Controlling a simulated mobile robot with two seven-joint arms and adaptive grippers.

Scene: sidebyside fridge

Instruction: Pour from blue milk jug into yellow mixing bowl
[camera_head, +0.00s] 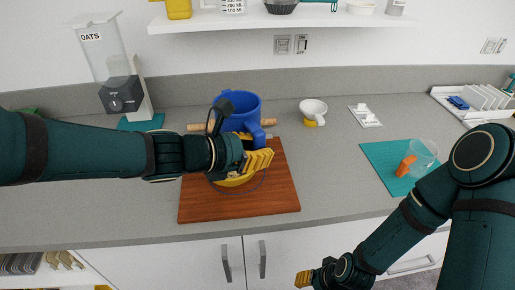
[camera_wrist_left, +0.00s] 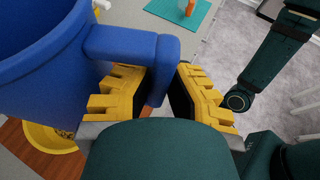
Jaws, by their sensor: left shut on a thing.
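The blue milk jug (camera_head: 239,104) is held up over the cutting board, above and just behind the yellow mixing bowl. Its handle (camera_wrist_left: 160,70) sits between the yellow fingers of my left gripper (camera_head: 258,160), which is shut on it. The jug's rim faces up; I cannot tell whether it tilts slightly. The yellow mixing bowl (camera_head: 232,183) sits on the board, mostly hidden by my left gripper and wrist. The left wrist view shows part of the bowl (camera_wrist_left: 45,137) below the jug, with some contents. My right gripper (camera_head: 304,279) is low at the front; its opening is unclear.
The wooden cutting board (camera_head: 280,195) lies on the grey counter, with a rolling pin (camera_head: 195,127) behind. A white and yellow cup (camera_head: 313,108) stands to the right. A teal mat (camera_head: 380,160) holds a clear cup (camera_head: 424,152) and an orange item. An oats dispenser (camera_head: 105,55) stands back left.

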